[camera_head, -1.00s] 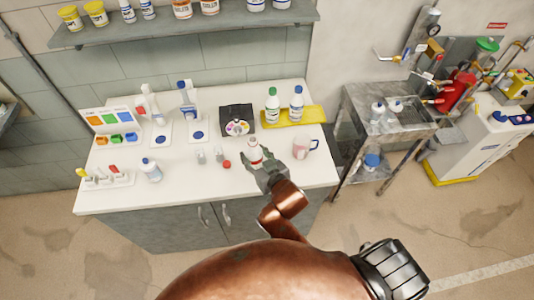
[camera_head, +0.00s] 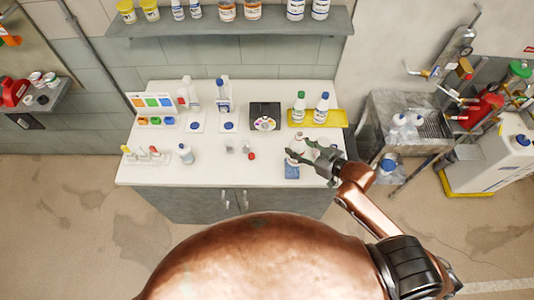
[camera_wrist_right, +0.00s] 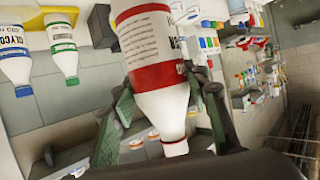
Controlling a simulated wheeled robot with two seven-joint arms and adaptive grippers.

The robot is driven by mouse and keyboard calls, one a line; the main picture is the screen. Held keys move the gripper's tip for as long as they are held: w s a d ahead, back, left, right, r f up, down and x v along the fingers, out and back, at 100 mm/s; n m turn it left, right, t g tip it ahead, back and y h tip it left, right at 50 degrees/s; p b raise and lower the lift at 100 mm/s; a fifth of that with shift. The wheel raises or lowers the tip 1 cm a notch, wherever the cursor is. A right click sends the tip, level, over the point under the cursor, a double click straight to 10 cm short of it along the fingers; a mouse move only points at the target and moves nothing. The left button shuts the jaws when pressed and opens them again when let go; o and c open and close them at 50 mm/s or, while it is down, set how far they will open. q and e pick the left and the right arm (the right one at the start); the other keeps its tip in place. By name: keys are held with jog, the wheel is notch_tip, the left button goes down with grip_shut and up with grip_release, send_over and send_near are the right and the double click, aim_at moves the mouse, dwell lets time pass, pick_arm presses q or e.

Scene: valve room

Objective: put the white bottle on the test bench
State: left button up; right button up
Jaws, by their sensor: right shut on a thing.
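The white bottle (camera_head: 299,140) is in the fingers of my right gripper (camera_head: 303,154), over the right front part of the white-topped bench (camera_head: 215,170). In the right wrist view the bottle (camera_wrist_right: 150,45) is close up, with a red band and a tapered white neck. The gripper fingers (camera_wrist_right: 165,120) are on both sides of it. It stands about parallel to the other bottles there. I cannot tell whether its base touches the bench top. My left gripper is not in view.
A yellow tray (camera_head: 335,118) with a green-capped bottle (camera_head: 300,105) and a blue-capped bottle (camera_head: 322,107) lies behind my gripper. A blue item (camera_head: 292,172) lies at the front edge. The front middle of the bench top is largely clear.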

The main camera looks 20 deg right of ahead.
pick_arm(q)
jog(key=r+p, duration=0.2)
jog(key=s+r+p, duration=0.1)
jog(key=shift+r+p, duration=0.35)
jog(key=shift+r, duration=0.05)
pick_arm(e)
jog(key=w+a+f, duration=0.8)
jog(key=w+f, duration=0.3)
jog(key=f, duration=0.1)
jog(key=shift+a+f, duration=0.25)
jog(key=shift+f, duration=0.15)
jog(key=shift+f, duration=0.1)
jog(key=o, duration=1.4)
jog(key=shift+f, duration=0.1)
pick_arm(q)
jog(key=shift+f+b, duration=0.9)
pick_arm(e)
jog(key=v, duration=1.2)
